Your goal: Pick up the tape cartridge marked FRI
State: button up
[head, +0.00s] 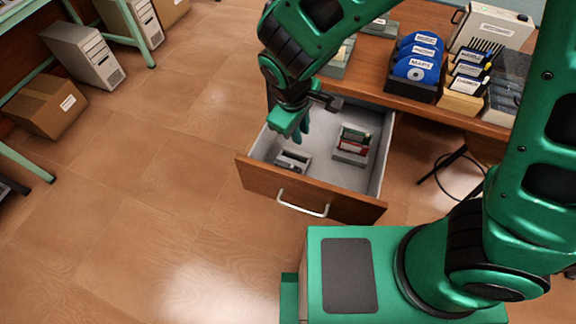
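An open desk drawer (316,199) juts out below the desk. Inside it, a grey holder (349,157) carries upright cartridges, one with a red face (352,148) and one with a green edge (356,133). A second grey holder (292,161) lies to their left, with a slot that looks empty. The cartridge markings are too small to read, so I cannot tell which is FRI. My gripper (297,132) points down over the drawer's left rear part, above and behind the left holder and left of the cartridges. Its fingers look apart, with nothing visible between them.
On the desk stand blue discs in a black rack (416,86), labelled items in wooden holders (463,103) and a beige drive box (493,29). The drawer walls surround the holders. A computer tower (82,54) and cardboard box (45,107) are at left. Floor left of the drawer is clear.

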jog(key=s+a+f+n, duration=0.2)
jog(key=s+a+f, duration=0.1)
jog(key=a, duration=0.3)
send_over(279, 162)
jog(key=s, duration=0.2)
jog(key=s+a+x, duration=0.1)
jog(key=x, duration=0.4)
jog(key=shift+t, duration=0.3)
jog(key=shift+a+x, duration=0.15)
jog(key=shift+x, duration=1.25)
jog(key=shift+a+x, duration=0.2)
jog(key=shift+x, duration=1.2)
jog(key=shift+w, duration=0.1)
jog(key=shift+c, duration=0.3)
grip_shut()
